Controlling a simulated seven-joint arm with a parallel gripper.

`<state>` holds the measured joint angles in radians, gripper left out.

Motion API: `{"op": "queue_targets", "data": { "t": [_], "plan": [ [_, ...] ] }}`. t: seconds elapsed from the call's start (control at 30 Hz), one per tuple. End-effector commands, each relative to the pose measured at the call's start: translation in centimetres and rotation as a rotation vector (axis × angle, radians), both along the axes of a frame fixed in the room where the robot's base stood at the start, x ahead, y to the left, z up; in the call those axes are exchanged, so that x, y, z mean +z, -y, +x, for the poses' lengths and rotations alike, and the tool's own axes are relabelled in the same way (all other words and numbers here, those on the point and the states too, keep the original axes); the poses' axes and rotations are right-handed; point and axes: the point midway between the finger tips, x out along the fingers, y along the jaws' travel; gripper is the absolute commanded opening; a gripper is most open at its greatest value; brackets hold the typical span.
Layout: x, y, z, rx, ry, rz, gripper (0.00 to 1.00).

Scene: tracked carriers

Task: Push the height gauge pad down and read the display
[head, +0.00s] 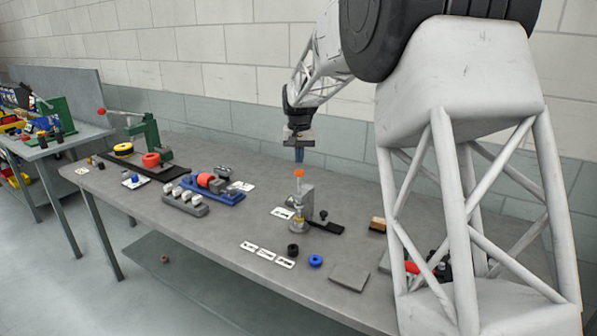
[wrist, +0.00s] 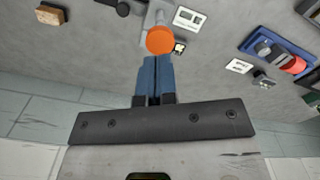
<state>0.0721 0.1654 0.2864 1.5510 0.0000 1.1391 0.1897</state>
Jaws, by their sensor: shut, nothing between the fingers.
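The height gauge (head: 300,200) stands upright on the grey table, a grey block with a post and an orange pad (head: 298,173) on top. The orange pad also shows in the wrist view (wrist: 160,40), just beyond the fingertips. My gripper (head: 299,158) is shut and empty, with its blue fingers pointing down a little above the pad. In the wrist view the fingers (wrist: 154,62) are together, their tips close to the pad's edge. I cannot tell whether they touch it. A small dark display with a lit spot (wrist: 180,47) shows beside the pad; its reading is too small to tell.
A blue fixture with a red cylinder (head: 212,186) and a grey holder with white pegs (head: 183,200) stand to the left. A black ring (head: 293,250), a blue ring (head: 315,261) and a grey plate (head: 349,277) lie in front. A wooden-topped block (head: 378,224) is to the right.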

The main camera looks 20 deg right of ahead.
Motion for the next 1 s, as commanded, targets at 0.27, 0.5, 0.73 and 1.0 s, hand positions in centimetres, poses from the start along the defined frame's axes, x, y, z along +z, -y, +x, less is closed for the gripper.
{"op": "queue_targets", "data": {
  "t": [0.27, 0.5, 0.73, 1.0],
  "plan": [
    [0.94, 0.0, 0.0, 0.0, 0.001, 0.0, 0.0],
    [0.98, 0.0, -0.01, 0.0, 0.001, 0.0, 0.0],
    [0.98, 0.0, -0.01, 0.0, 0.0, 0.0, 0.0],
    [1.14, -0.05, -0.32, 0.001, 0.002, -0.001, 0.0]
  ]
}}
